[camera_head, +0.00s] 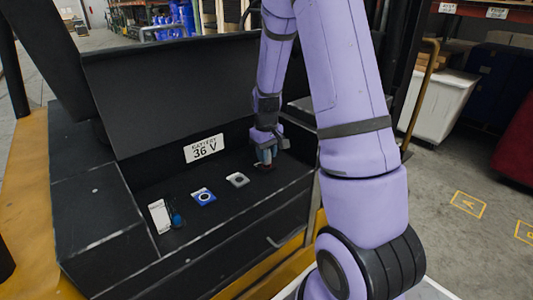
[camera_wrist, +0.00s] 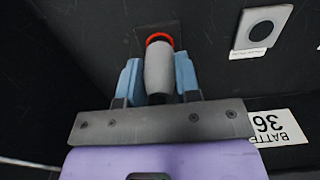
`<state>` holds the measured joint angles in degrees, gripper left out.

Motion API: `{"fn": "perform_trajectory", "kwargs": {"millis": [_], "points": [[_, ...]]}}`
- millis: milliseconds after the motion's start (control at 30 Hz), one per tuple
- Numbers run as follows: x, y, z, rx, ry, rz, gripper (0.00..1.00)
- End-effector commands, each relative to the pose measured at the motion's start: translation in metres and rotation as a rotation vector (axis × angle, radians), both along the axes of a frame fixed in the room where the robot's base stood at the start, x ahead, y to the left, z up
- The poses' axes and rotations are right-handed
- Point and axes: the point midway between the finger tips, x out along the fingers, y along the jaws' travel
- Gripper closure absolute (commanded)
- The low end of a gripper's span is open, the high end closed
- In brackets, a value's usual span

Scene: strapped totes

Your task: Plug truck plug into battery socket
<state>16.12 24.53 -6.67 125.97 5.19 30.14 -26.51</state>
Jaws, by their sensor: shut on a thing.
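My gripper (camera_head: 265,155) is at the right end of the open black battery compartment. In the wrist view its two blue fingers (camera_wrist: 158,78) are shut on a grey, rounded plug (camera_wrist: 158,72). A red ring (camera_wrist: 159,38) shows at the plug's far end, against a dark plate (camera_wrist: 173,28). I cannot tell whether the ring belongs to the plug or the socket, nor how deep the plug sits. A grey plate with a round dark opening (camera_head: 237,180) lies left of the gripper; it also shows in the wrist view (camera_wrist: 244,44).
A blue-ringed plate (camera_head: 203,197) and a white plate (camera_head: 159,216) with a small blue item (camera_head: 177,219) lie farther left. A "36 V" label (camera_head: 204,148) is on the back wall under the raised black lid (camera_head: 170,85). A yellow handrail (camera_head: 419,100) stands at right.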

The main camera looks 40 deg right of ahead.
Motion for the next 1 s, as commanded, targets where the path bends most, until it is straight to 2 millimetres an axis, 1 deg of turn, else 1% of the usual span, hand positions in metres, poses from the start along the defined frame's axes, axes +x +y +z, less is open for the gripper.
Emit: {"fn": "perform_trajectory", "kwargs": {"millis": [767, 800, 867, 900, 933, 1000], "points": [[0.0, 0.0, -0.012, 0.0, 0.0, 0.0, 1.0], [0.0, 0.0, -0.012, 0.0, -0.001, 0.0, 0.67], [0.0, 0.0, -0.012, 0.0, -0.001, 0.0, 0.53], [0.0, 0.0, -0.012, 0.0, 0.0, 0.0, 0.44], [0.0, 0.0, -0.012, 0.0, 0.0, 0.0, 0.4], [0.0, 0.0, -0.012, 0.0, 0.0, 0.0, 0.4]]}}
